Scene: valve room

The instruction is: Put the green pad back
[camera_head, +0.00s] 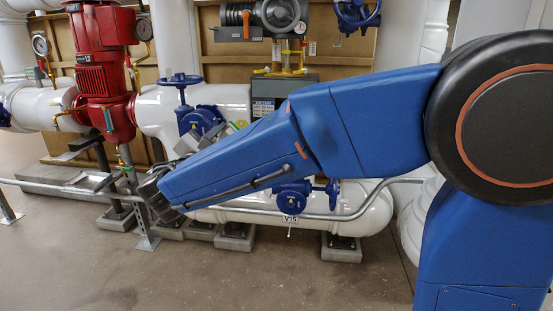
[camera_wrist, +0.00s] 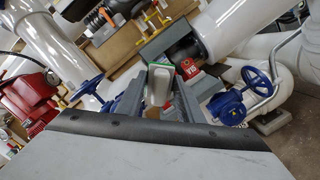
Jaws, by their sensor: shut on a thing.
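My gripper (camera_wrist: 160,88) is shut on a pale grey-white piece with a green edge, which I take to be the green pad (camera_wrist: 158,86). It sits between the two grey fingers in the wrist view, and the fingers hide its sides. I cannot tell whether the pad touches anything beyond the fingers.
Blue handwheels stand close by, one to the right in the wrist view (camera_wrist: 257,81) and one on the white pipe (camera_head: 180,80). A red pump (camera_head: 102,70) stands at the left. A grey rail (camera_head: 330,216) runs in front of a low white tank (camera_head: 350,212). The front floor is clear.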

